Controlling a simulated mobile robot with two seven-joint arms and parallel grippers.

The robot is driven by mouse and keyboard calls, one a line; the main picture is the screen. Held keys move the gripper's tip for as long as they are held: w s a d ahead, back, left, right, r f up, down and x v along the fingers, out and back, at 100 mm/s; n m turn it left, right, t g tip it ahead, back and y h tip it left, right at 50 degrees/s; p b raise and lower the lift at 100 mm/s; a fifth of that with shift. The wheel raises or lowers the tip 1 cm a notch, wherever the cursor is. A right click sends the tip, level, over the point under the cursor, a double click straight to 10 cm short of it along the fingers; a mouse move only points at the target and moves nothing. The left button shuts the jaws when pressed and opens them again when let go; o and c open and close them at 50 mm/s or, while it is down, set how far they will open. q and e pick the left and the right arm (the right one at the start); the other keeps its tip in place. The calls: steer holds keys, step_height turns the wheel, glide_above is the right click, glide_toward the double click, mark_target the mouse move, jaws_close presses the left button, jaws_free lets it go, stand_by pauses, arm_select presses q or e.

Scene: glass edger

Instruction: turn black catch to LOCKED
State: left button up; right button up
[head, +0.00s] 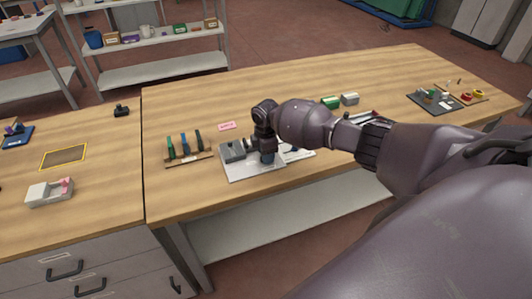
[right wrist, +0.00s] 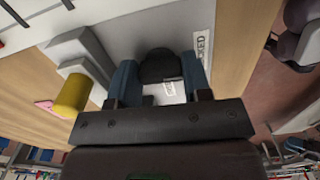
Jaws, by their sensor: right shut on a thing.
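The black catch (right wrist: 160,64) shows in the right wrist view as a dark rounded piece on a light grey surface. My right gripper (right wrist: 160,72) has its two blue fingers on either side of it, shut on it. A white label (right wrist: 202,46) right of the catch shows the letters "CKED"; its start is hidden. In the head view my right gripper (head: 267,157) points down over the light plate of the glass edger (head: 256,174), and the catch is hidden behind it. My left gripper is not in view.
A yellow cylinder (right wrist: 72,95) on a grey block stands beside the gripper in the right wrist view. In the head view a rack with dark upright pieces (head: 186,147) stands left of the edger, with a pink tag (head: 227,126) behind. The wooden table's (head: 195,98) back area is clear.

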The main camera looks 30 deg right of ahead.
steer(key=shift+r+n, duration=0.1)
steer(key=shift+n, duration=0.4)
steer(key=o, duration=0.9)
step_height(320, 180, up, 11)
steer(key=shift+f, duration=0.1)
stand_by(0.7)
